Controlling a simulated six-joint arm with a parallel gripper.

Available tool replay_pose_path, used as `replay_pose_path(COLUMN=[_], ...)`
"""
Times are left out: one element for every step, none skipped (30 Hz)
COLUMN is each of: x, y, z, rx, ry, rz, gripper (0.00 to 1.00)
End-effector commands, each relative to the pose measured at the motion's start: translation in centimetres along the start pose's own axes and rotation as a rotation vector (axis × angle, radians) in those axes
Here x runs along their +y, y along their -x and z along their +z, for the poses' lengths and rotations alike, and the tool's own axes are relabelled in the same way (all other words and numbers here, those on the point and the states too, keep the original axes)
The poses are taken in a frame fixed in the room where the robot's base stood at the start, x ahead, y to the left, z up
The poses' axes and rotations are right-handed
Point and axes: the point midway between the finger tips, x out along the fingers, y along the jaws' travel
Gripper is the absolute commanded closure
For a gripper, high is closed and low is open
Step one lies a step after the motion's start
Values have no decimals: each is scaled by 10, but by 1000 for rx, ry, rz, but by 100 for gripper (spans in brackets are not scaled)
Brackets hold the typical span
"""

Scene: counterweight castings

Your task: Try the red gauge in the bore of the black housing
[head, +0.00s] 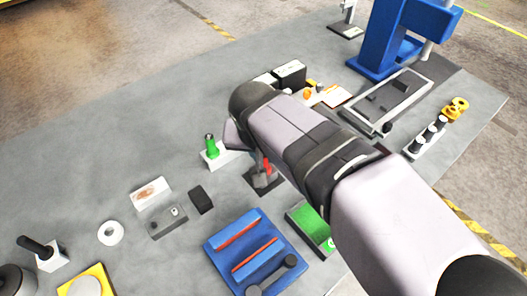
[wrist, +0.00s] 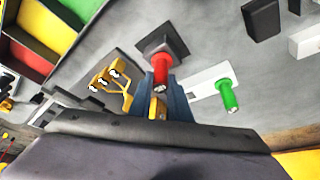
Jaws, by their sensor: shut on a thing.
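The red gauge (wrist: 160,68) is a short red cylinder, between my gripper's fingers (wrist: 160,84) in the wrist view. My gripper is shut on it. Its far end meets the top of the black housing (wrist: 163,45), a dark square block; I cannot tell how deep it sits in the bore, as the bore's mouth is hidden. In the head view the gauge (head: 267,164) shows as a small red sliver beneath my arm, directly over the housing (head: 262,181). My fingers are mostly hidden there by the wrist.
A green gauge (head: 210,146) stands in a white block (head: 214,160) just left of the housing. A blue tray (head: 222,266) and a green box (head: 301,216) lie in front. A small black block (head: 201,200) sits front left. The table's far left is clear.

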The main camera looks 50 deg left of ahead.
Motion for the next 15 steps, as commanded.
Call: replay_pose_path(x=[0,0,0,0,0,0,0,0,0,0,0,0,0,0,0], y=[3,4,5,6,7,8,9,10,11,12,12,14,14,15,16], z=[-2,-2,-3,-3,-4,-4,-4,-5,-5,-6,-6,-7,-7,-7,-8], rx=[1,2,2,3,3,4,4,4,4,5,5,5,5,5,5], ry=[0,0,0,0,0,0,0,0,0,0,0,0,0,0,0], rz=[-1,-1,-1,-2,-2,-2,-2,-2,-2,-2,-2,-3,-3,-3,-3], gripper=[100,100,100,100,100,100,100,100,100,100,100,100,100,100,100])
